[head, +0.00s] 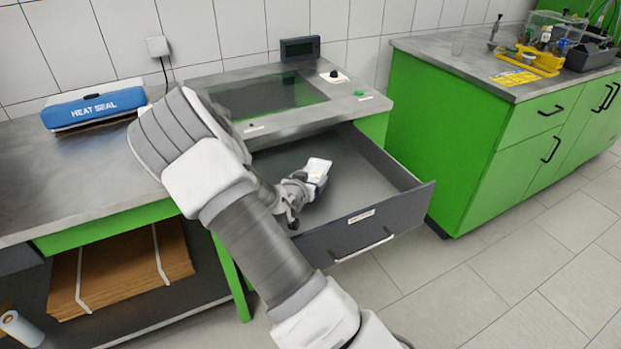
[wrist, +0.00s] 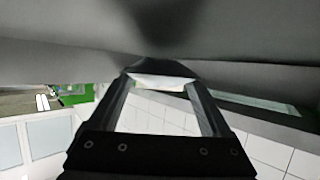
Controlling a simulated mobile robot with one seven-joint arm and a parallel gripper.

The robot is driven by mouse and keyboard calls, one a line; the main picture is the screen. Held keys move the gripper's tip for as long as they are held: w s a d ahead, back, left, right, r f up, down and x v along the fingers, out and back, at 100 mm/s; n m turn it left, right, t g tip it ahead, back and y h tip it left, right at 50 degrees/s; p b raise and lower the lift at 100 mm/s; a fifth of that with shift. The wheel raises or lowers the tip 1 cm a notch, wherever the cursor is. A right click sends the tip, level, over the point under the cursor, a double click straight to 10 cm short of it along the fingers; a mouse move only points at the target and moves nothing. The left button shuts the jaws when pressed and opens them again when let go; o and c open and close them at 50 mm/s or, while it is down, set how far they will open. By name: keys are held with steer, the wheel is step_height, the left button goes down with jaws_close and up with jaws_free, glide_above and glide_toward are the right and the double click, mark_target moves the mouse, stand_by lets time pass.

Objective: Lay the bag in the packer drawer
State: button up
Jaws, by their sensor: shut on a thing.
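The packer drawer (head: 395,176) is pulled open below the packer's counter, its grey floor bare around my gripper. My gripper (head: 311,182) is over the left part of the drawer, inside its outline. It is shut on the small white bag (head: 319,166), which sticks out past the fingertips. In the wrist view my gripper's two fingers (wrist: 160,84) converge on the white edge of the bag (wrist: 160,81). I cannot tell whether the bag touches the drawer floor. My arm hides the drawer's left side.
A blue heat sealer (head: 95,108) sits on the left counter. The packer (head: 265,97) has a dark glass top above the drawer. A green cabinet (head: 460,150) stands to the right across a narrow gap. Flat cardboard (head: 120,270) lies on the lower shelf.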

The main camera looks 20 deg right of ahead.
steer(key=shift+f, duration=0.4)
steer(key=o, duration=1.4)
steer(key=shift+r, duration=0.1)
steer(key=shift+r+p, duration=0.4)
steer(key=shift+r, duration=0.15)
steer(key=p+v, duration=0.1)
steer(key=v, duration=0.6)
steer(key=shift+s+a+r, duration=0.1)
steer(key=shift+s+a, duration=0.1)
steer(key=shift+r+p, duration=0.1)
steer(key=shift+p, duration=0.25)
